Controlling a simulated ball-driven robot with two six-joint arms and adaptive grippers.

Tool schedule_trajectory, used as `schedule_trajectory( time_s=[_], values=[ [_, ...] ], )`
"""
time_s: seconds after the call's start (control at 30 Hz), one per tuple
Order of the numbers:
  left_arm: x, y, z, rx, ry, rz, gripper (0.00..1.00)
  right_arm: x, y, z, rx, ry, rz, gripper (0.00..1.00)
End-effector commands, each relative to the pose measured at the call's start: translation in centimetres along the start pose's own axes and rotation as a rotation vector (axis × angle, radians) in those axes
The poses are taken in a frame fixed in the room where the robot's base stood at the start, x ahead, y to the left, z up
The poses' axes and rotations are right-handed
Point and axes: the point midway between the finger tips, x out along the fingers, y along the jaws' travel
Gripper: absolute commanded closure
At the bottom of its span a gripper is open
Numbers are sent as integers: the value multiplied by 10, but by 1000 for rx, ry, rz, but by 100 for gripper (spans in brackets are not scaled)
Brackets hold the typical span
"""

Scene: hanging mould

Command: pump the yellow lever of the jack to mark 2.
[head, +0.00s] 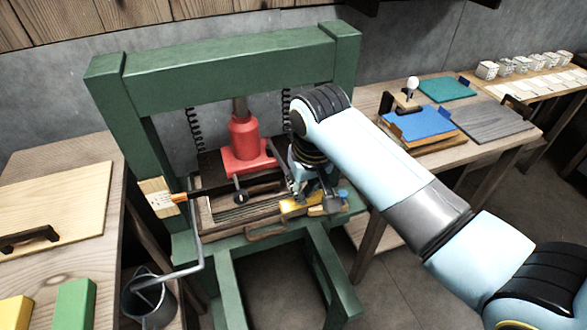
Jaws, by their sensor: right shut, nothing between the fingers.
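The red jack (243,143) stands upright inside the green press frame (215,72), with its grey ram rising towards the top beam. The yellow lever (297,204) shows low at the jack's right, partly hidden by my right gripper. My right gripper (315,198) is shut and empty, close over the lever; I cannot tell whether it touches it. A pale plate (157,197) with small marks sits on the left post, beside an orange-tipped pointer (179,197); the marks are too small to read. My left gripper is out of view.
A wooden table (55,195) with green and yellow blocks stands at left. A grey metal bucket (148,298) stands by the frame's left foot. At right, a bench holds a blue book-like slab (418,122) and a teal one (446,89). Dark coil springs hang beside the jack.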

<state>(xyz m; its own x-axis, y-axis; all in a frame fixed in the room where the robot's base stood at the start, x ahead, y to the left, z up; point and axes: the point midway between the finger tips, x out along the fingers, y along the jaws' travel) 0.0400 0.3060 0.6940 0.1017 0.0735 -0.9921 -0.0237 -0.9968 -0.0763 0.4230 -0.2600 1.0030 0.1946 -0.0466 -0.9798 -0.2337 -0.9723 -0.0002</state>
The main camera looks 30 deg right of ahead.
Motion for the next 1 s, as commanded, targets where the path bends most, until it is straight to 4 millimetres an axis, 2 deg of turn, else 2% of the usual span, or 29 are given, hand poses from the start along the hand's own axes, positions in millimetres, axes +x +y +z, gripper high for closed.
schedule_trajectory(
  time_s=[0.1,0.2,0.47,0.57,1.0],
  values=[
    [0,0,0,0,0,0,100,-16,0,-4,0,1,0,100],
    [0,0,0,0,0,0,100,-22,0,-4,0,-1,0,100],
    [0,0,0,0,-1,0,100,-23,0,-4,0,-1,0,100],
    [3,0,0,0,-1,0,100,-18,0,-3,0,-3,1,100],
    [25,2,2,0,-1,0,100,29,0,4,0,4,0,100]
  ],
)
